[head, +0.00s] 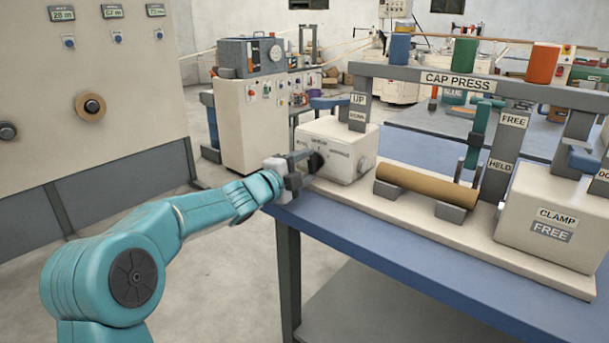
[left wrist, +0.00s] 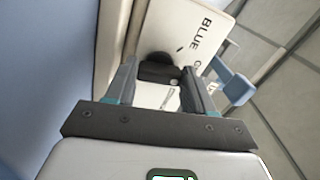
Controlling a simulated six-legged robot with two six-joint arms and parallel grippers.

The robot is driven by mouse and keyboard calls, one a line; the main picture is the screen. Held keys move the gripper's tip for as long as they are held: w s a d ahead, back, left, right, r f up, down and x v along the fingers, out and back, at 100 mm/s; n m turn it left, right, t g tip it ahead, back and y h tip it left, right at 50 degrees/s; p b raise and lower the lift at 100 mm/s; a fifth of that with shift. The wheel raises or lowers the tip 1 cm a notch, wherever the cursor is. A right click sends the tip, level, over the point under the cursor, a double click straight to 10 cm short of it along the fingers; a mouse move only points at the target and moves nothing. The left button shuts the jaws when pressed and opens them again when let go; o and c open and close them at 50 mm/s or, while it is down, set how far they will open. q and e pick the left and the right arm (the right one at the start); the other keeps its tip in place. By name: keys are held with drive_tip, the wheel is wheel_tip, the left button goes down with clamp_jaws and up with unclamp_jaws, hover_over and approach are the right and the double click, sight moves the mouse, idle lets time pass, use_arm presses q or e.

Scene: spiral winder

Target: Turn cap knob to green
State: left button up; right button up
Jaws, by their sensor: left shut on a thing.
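The dark cap knob (head: 317,161) is on the face of the cream box (head: 345,170) at the left end of the cap press. My left gripper (head: 306,158) is at this face, shut on the knob. In the left wrist view the knob (left wrist: 157,69) shows between the two fingers (left wrist: 160,85). The box face there (left wrist: 185,28) carries the printed word BLUE and the start of another word; the knob's pointer is hard to read. Blue (head: 400,42), green (head: 464,52) and orange (head: 542,63) cylinders stand on the press beam. My right gripper is not in view.
A brown tube (head: 425,185) lies on grey cradles right of the box. The clamp box (head: 552,218), labelled FREE, stands at the right. The blue table edge (head: 400,255) runs along the front. A panel with dials (head: 90,105) stands at the left.

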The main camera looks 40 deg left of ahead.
use_arm(q)
drive_tip(key=shift+m+b, duration=0.4)
drive_tip(key=shift+m, duration=0.5)
drive_tip(key=o, duration=1)
drive_tip(key=shift+o, duration=0.2)
drive_tip(key=shift+s, duration=0.1)
drive_tip(key=s+a, duration=0.1)
drive_tip(key=s, duration=1.5)
drive_tip(key=shift+p, duration=0.45)
drive_tip(key=shift+s+a, duration=0.1)
drive_tip(key=shift+a, duration=0.05)
